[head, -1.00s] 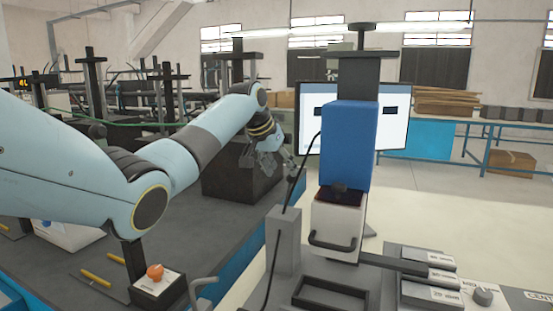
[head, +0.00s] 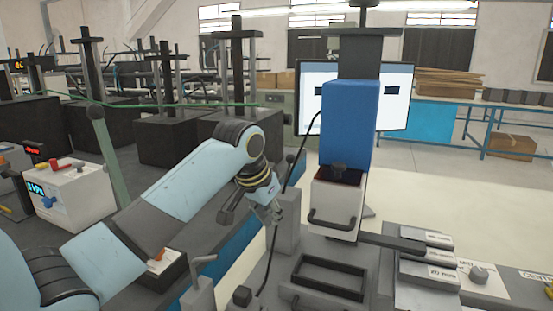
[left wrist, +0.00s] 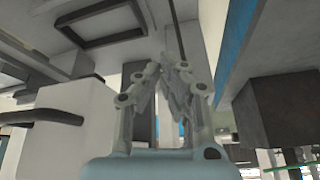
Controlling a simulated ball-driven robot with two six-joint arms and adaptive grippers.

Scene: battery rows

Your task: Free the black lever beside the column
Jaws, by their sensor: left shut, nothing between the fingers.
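My left gripper (head: 268,214) is shut and empty, hanging low in front of the grey upright post (head: 289,222). In the left wrist view its fingers (left wrist: 163,78) are close together with nothing between them. The press column (head: 362,52) is dark, with a blue block (head: 349,122) on it. A thin black cable (head: 299,160) curves down beside the blue block, past the post. A small black knob (head: 290,158) shows just above the post. I cannot tell which part is the black lever; it may be hidden. My right gripper is out of view.
A white box (head: 335,207) with a black handle (head: 330,223) sits under the blue block. An empty black frame (head: 330,278) lies in front. Dark machines and a white control box (head: 80,200) stand on the left bench.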

